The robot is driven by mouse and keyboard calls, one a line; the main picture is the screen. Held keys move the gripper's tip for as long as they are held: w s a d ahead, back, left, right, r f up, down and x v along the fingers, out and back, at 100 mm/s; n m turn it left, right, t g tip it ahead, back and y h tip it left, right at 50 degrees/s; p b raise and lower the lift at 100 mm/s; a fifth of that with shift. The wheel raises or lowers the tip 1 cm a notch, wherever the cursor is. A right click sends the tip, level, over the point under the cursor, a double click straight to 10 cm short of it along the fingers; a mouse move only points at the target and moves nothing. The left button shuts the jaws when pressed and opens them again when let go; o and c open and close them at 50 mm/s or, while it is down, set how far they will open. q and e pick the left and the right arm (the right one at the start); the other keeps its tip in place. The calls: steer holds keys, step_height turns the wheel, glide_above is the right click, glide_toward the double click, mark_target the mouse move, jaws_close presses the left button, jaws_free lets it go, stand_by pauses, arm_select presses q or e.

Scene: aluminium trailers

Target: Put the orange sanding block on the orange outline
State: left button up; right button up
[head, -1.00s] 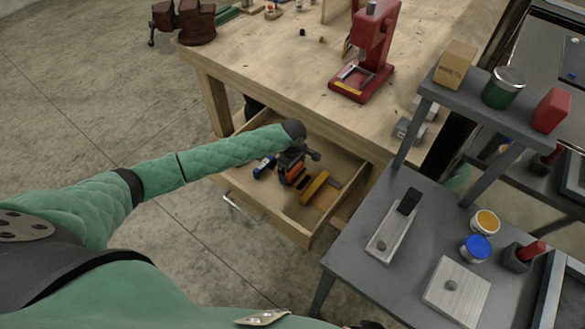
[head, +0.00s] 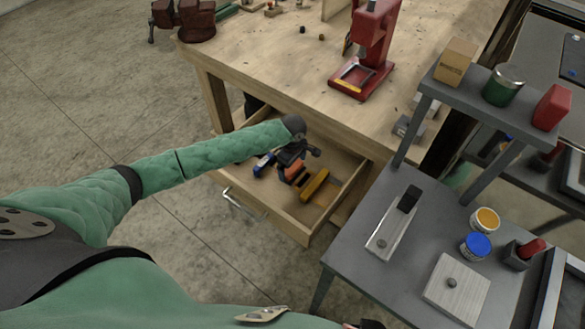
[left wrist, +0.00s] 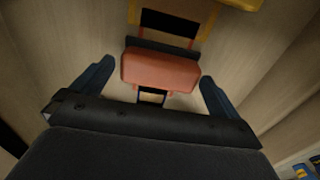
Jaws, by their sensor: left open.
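The orange sanding block (head: 295,173) lies in the open wooden drawer, partly hidden by my left gripper (head: 293,158). In the left wrist view the block (left wrist: 160,69) sits ahead of and between the two dark blue fingers of my left gripper (left wrist: 152,82). The fingers are open, with a gap on both sides of the block. Thin orange lines and dark patches show around the block in that view; I cannot tell whether they form the orange outline. My right gripper is not clearly in view.
The drawer (head: 262,209) also holds a yellow block (head: 315,186) and a blue item (head: 262,164) beside the orange block. Its walls stand close around them. A red press (head: 364,62) stands on the bench above. A grey table (head: 345,262) with tools and pots is at right.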

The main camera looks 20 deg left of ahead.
mark_target(293, 167)
arm_select(q)
step_height(293, 167, up, 10)
steer(key=b, duration=0.2)
steer(key=shift+r, duration=0.2)
arm_select(e)
step_height(293, 167, up, 6)
steer(key=w+a, duration=0.1)
steer(key=shift+a, duration=0.3)
arm_select(q)
steer(key=shift+s, duration=0.1)
